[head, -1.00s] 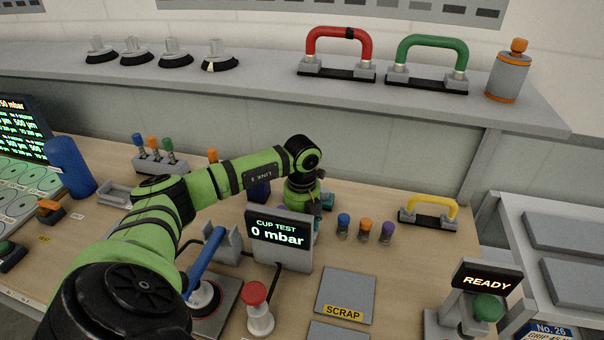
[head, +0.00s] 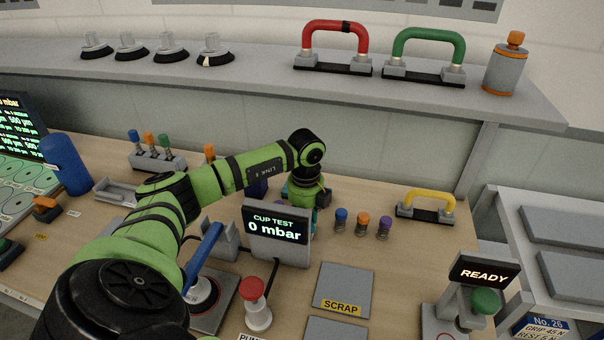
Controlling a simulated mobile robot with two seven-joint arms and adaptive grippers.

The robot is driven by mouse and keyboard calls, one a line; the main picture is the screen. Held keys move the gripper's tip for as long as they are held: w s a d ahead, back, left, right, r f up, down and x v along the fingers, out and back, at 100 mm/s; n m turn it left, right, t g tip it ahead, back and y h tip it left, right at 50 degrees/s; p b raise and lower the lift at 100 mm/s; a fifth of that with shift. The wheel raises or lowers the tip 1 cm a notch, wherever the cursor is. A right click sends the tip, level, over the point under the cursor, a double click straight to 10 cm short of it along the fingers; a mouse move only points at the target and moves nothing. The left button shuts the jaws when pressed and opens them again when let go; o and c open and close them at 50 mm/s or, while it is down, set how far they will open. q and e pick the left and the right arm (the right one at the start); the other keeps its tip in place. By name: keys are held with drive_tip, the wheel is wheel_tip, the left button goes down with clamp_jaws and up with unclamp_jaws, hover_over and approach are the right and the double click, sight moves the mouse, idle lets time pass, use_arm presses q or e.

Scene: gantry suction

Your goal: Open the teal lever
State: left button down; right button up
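A small patch of teal (head: 314,218) shows just behind the right edge of the cup test display (head: 276,228). It is probably part of the teal lever, but most of it is hidden by the display and my arm. My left arm reaches in from the left and bends down behind the display. My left gripper (head: 316,201) is low beside the teal patch, mostly hidden by the wrist and display. I cannot tell if it touches the teal part or how far its fingers are open. My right gripper is out of view.
The display reads 0 mbar. A blue lever (head: 204,251) and a red button (head: 254,290) stand in front. Blue, orange and purple-topped pegs (head: 362,224) stand right of the gripper. A yellow handle (head: 427,205) lies further right. A shelf (head: 260,87) runs above the bench.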

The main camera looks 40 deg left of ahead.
use_arm(q)
drive_tip(key=n, duration=0.3)
drive_tip(key=shift+w+d, duration=0.25)
drive_tip(key=shift+w, duration=0.15)
drive_tip(key=n, duration=0.1)
drive_tip(key=w+n, duration=0.1)
drive_tip(key=n, duration=0.1)
drive_tip(key=shift+d, duration=0.15)
drive_tip(key=shift+w+f+n, duration=0.1)
drive_tip(key=shift+w+n, duration=0.25)
drive_tip(key=shift+n, duration=0.85)
drive_tip(key=shift+w+n, duration=0.35)
drive_tip(key=shift+n, duration=0.85)
drive_tip(key=c, duration=0.8)
unclamp_jaws()
drive_tip(key=shift+a, duration=0.2)
drive_tip(key=shift+c, duration=0.2)
